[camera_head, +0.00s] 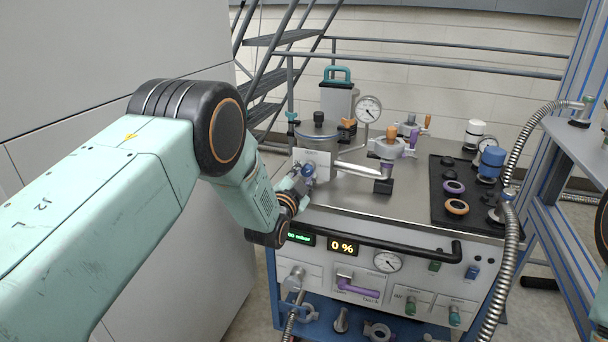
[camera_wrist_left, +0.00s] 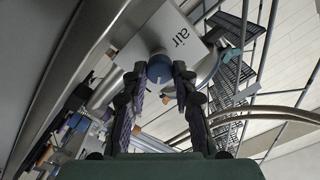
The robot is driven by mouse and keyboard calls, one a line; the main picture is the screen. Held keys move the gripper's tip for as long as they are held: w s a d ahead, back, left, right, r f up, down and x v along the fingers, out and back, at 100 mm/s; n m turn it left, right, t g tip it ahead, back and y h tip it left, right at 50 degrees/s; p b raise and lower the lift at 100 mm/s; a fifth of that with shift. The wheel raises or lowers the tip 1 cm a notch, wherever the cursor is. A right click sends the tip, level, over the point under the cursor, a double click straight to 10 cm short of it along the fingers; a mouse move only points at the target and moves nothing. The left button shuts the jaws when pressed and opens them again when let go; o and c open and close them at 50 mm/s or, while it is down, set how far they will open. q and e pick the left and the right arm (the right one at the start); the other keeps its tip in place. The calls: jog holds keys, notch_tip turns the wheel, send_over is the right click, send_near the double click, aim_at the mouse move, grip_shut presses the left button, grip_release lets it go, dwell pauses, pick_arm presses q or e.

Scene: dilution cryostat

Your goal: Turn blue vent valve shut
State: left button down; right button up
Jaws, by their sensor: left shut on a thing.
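The blue vent valve knob (camera_head: 308,169) sits on the near side of the metal vessel, at the left of the bench top. It also shows in the left wrist view (camera_wrist_left: 160,66), in front of a plate marked "air" (camera_wrist_left: 178,36). My left gripper (camera_head: 302,176) reaches it from the left. My right gripper is not in view.
A dial gauge (camera_head: 368,109) and pipework stand just behind and right of the vessel. A flexible metal hose (camera_head: 508,240) hangs at the right.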

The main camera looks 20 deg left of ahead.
pick_arm(q)
jog(key=m, duration=0.7)
jog(key=shift+f, duration=0.1)
dwell(0.5)
jog(key=c, duration=1.1)
grip_release()
jog(key=shift+o, duration=0.2)
jog(key=shift+s, duration=0.1)
jog(key=s, duration=1.1)
jog(key=shift+s+a, duration=0.25)
jog(key=shift+s, duration=0.15)
